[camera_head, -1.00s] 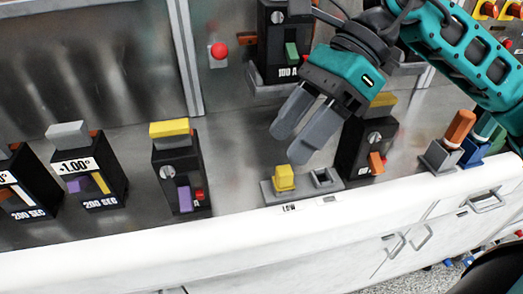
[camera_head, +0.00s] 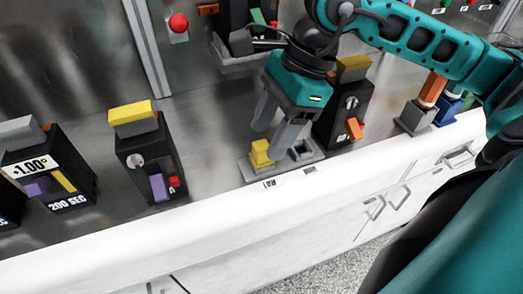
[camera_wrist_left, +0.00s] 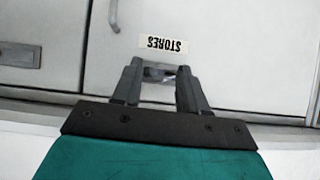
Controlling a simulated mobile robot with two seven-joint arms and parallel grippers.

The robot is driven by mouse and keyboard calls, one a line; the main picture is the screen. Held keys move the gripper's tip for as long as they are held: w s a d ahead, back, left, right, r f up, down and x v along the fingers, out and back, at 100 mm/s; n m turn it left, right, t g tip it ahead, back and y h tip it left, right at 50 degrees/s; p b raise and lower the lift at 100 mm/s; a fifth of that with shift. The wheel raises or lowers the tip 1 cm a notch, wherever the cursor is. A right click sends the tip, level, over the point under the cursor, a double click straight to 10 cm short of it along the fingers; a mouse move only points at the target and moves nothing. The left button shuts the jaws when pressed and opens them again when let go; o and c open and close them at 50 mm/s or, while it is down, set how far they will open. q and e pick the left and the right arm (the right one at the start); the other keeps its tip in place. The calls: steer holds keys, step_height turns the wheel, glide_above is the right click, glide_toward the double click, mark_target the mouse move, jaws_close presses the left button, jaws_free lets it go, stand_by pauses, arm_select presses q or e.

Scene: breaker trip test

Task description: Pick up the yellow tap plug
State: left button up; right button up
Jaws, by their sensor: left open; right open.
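The yellow tap plug (camera_head: 261,152) stands in the left socket of a grey two-socket base (camera_head: 256,172) near the counter's front edge. The socket to its right is empty. My right gripper (camera_head: 269,142) is open, fingers pointing down, just above and behind the plug. From this angle I cannot tell whether a finger touches it. My left gripper (camera_wrist_left: 158,82) shows only in the left wrist view, open and empty, in front of a white cabinet front with a "STORES" label (camera_wrist_left: 164,45).
A black breaker unit with a yellow top (camera_head: 343,105) stands close right of the base. Another yellow-topped unit (camera_head: 148,155) stands to the left, with bare metal counter between. An orange-handled plug (camera_head: 432,88) stands at the right. A white front edge (camera_head: 215,213) borders the counter.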

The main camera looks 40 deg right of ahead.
mark_target(261, 155)
steer(key=shift+x, duration=1.4)
steer(key=shift+c, duration=0.3)
jaws_close()
